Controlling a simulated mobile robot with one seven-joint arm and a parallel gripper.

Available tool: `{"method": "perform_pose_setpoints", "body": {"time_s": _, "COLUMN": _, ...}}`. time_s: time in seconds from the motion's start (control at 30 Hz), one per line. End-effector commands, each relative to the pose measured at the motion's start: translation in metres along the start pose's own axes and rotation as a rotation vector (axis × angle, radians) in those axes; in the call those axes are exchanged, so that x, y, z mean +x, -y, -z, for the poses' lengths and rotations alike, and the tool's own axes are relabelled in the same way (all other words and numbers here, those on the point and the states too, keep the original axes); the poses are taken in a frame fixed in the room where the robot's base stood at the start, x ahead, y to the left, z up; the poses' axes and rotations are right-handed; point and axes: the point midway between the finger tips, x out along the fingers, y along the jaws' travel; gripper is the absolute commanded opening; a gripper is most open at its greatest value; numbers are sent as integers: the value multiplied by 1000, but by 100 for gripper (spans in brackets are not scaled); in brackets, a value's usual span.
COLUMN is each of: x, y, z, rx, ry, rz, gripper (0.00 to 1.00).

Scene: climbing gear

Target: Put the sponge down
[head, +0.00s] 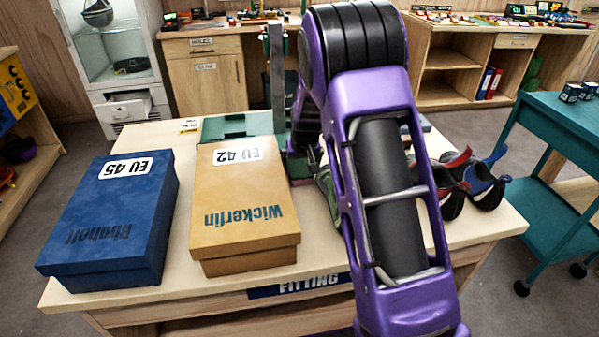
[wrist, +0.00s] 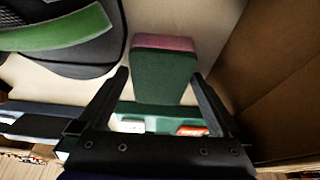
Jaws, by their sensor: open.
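The sponge (wrist: 165,75), a dark green block with a pink layer at one end, is in the middle of the wrist view. It appears to rest on the pale tabletop. My gripper (wrist: 159,75) is open, with one black finger on each side of the sponge and a visible gap at both sides. In the head view only a pinkish edge of the sponge (head: 301,182) seems to show, low beside the tan box. My purple arm covers most of that area, and the gripper is largely hidden there.
A tan Wickerlin shoebox (head: 245,235) stands close left of the sponge, with a blue shoebox (head: 110,215) beyond it. Climbing shoes (head: 485,185) lie right of my arm. A green case (head: 238,126) is behind. The table's front left corner (head: 62,297) is bare.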

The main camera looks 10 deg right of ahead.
Motion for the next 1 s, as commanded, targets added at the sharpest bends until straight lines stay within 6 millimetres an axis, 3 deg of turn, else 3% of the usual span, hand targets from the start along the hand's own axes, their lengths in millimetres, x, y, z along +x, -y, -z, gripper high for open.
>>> {"method": "perform_pose_setpoints", "body": {"time_s": 0.33, "x": 1, "y": 0, "z": 0, "rx": 0, "ry": 0, "rz": 0, "gripper": 100}}
{"method": "perform_pose_setpoints", "body": {"time_s": 0.8, "x": 1, "y": 0, "z": 0, "rx": 1, "ry": 0, "rz": 0, "gripper": 20}}
{"method": "perform_pose_setpoints", "body": {"time_s": 1.0, "x": 0, "y": 0, "z": 0, "rx": 0, "ry": 0, "rz": 0, "gripper": 20}}
